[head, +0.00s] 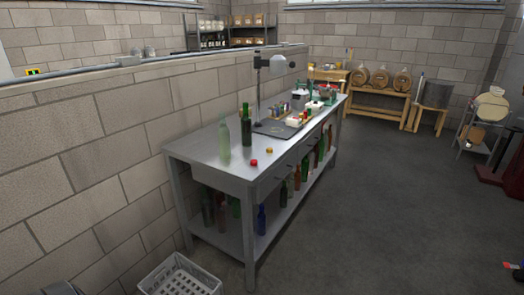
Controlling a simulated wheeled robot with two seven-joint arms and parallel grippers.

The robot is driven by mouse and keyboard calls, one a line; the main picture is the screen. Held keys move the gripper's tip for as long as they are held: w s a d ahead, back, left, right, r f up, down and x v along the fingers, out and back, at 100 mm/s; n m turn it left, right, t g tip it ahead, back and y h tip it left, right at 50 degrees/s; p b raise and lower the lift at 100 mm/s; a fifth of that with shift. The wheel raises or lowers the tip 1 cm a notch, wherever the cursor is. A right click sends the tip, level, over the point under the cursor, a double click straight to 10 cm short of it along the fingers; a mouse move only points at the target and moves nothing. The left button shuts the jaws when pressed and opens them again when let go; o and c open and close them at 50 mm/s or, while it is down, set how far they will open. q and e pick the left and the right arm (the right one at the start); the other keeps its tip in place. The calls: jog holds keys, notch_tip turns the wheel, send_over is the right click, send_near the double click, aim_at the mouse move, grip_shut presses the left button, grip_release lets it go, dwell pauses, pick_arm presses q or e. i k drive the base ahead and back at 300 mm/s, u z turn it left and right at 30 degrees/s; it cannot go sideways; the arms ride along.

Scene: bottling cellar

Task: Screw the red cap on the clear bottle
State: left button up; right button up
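The clear bottle (224,145) is pale and slightly greenish. It stands upright near the close left end of the metal table, and no cap shows on its mouth. The red cap (253,163) lies on the tabletop to the right of the bottle, near the front edge, apart from it. Neither of my grippers can be made out in the head view.
A dark green bottle (246,131) stands just behind the clear one. A yellow cap (269,150) lies beyond the red cap. The metal table (203,149) has more bottles on its lower shelf. A white crate (180,279) stands on the floor. Floor to the right is open.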

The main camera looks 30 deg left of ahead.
aim_at(224, 132)
jog(key=u, duration=0.5)
jog(key=i, duration=1.25)
jog(key=u, duration=1.5)
jog(key=i, duration=0.65)
jog(key=u, duration=0.5)
